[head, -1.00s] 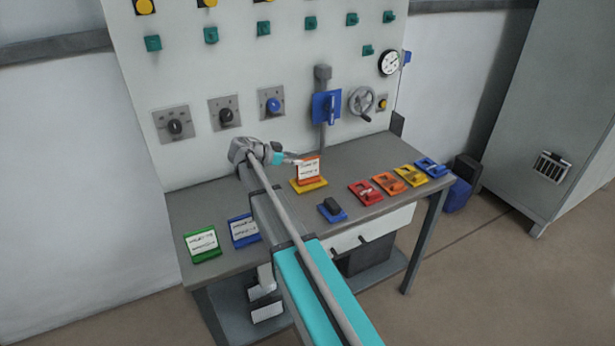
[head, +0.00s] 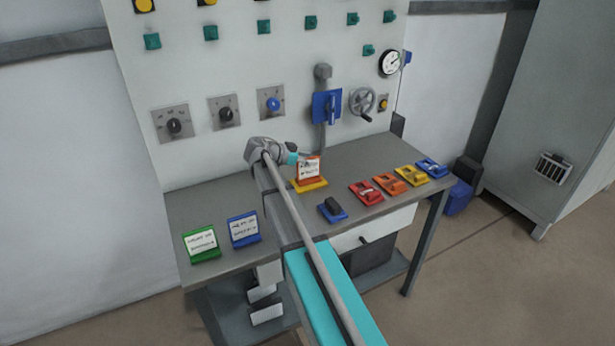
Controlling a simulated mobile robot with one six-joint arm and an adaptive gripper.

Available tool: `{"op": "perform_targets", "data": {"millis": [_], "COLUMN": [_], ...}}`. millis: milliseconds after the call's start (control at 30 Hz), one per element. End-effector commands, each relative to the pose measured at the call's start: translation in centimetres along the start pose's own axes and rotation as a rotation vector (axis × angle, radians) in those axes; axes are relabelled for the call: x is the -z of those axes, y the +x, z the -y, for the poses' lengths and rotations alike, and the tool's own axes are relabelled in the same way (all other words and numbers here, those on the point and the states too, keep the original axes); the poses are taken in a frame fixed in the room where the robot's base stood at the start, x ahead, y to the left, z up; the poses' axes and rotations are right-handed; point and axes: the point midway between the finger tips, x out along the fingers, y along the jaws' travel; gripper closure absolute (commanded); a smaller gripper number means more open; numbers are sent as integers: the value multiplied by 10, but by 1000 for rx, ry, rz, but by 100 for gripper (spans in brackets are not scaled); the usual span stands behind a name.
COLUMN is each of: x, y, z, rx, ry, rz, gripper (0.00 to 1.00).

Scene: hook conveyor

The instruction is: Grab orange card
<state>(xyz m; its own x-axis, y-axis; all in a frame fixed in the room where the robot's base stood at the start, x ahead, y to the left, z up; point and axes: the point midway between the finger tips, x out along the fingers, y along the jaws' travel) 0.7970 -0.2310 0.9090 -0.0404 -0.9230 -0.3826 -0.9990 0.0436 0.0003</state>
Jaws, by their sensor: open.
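The orange card (head: 308,170) stands upright on a yellow base (head: 312,185) near the middle of the table. It has an orange edge and a white label with dark print. My gripper (head: 312,156) reaches in from the left at the card's top edge. Its fingers are small here, and I cannot tell whether they touch the card or are just behind or above it. The gripper is open. The card still sits on its base.
A green card (head: 202,243) and a blue card (head: 243,229) stand at the table's left. A blue base with a black block (head: 332,209) is in front. Red (head: 366,192), orange (head: 389,183), yellow (head: 412,175) and blue (head: 431,167) holders line the right. A panel with knobs rises behind.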

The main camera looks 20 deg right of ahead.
Motion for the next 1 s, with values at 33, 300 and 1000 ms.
{"op": "perform_targets", "data": {"millis": [33,300,1000], "x": [0,0,1], "y": [0,0,0], "z": [0,0,0], "rx": [0,0,0], "ry": [0,0,0], "rz": [0,0,0], "gripper": [43,69,100]}}
